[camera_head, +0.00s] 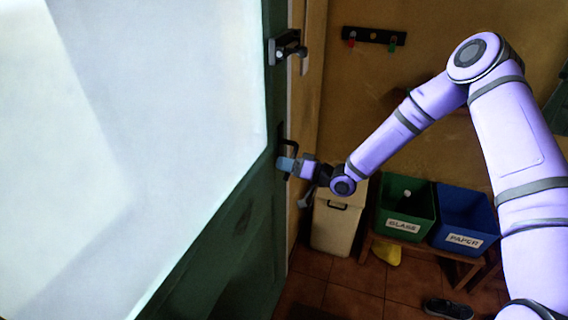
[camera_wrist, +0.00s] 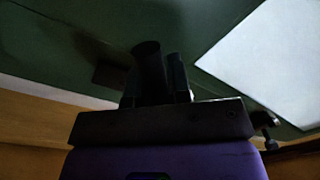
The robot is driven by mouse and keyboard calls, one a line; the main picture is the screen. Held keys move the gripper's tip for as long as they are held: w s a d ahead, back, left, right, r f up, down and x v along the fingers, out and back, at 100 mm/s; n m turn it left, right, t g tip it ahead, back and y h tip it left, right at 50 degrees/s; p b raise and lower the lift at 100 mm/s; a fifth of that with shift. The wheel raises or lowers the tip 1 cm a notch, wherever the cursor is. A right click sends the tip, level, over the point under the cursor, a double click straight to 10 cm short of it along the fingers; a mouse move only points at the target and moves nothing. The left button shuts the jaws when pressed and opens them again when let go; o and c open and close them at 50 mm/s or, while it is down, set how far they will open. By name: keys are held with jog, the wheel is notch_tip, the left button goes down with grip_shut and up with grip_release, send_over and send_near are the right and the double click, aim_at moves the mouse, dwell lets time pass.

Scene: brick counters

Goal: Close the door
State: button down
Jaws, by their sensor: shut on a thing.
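A dark green door (camera_head: 240,225) with a large pale glass pane (camera_head: 150,110) fills the left of the head view. A black handle (camera_head: 290,147) sits at its right edge, below a lock fitting (camera_head: 287,48). My gripper (camera_head: 285,163) is at that handle, shut on it. In the wrist view my gripper's dark fingers (camera_wrist: 160,75) reach up to the green door face (camera_wrist: 100,30), with part of the pane at the right. The handle is largely hidden there by the fingers. I cannot tell how far the door stands from its frame (camera_head: 308,100).
A cream bin (camera_head: 336,222), a green glass box (camera_head: 405,205) and a blue paper box (camera_head: 464,215) stand on the right, the boxes on a wooden bench (camera_head: 420,256). A dark shoe (camera_head: 448,309) lies on the tiled floor (camera_head: 345,300). A hook rack (camera_head: 373,36) is on the wall.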

jog(key=shift+w, duration=0.1)
dwell(0.5)
jog(key=shift+w+a+n+g, duration=0.15)
jog(key=shift+w+a+n, duration=0.1)
jog(key=shift+a, duration=0.3)
jog(key=shift+w+a+n+g, duration=0.15)
jog(key=shift+w+a, duration=0.05)
jog(key=shift+a, duration=0.3)
jog(key=c, duration=1.1)
grip_release()
jog(key=shift+d, duration=0.1)
jog(key=shift+o, duration=0.2)
jog(key=v, duration=1)
jog(key=shift+s+d, duration=0.25)
jog(key=shift+d, duration=0.1)
jog(key=shift+f, duration=0.1)
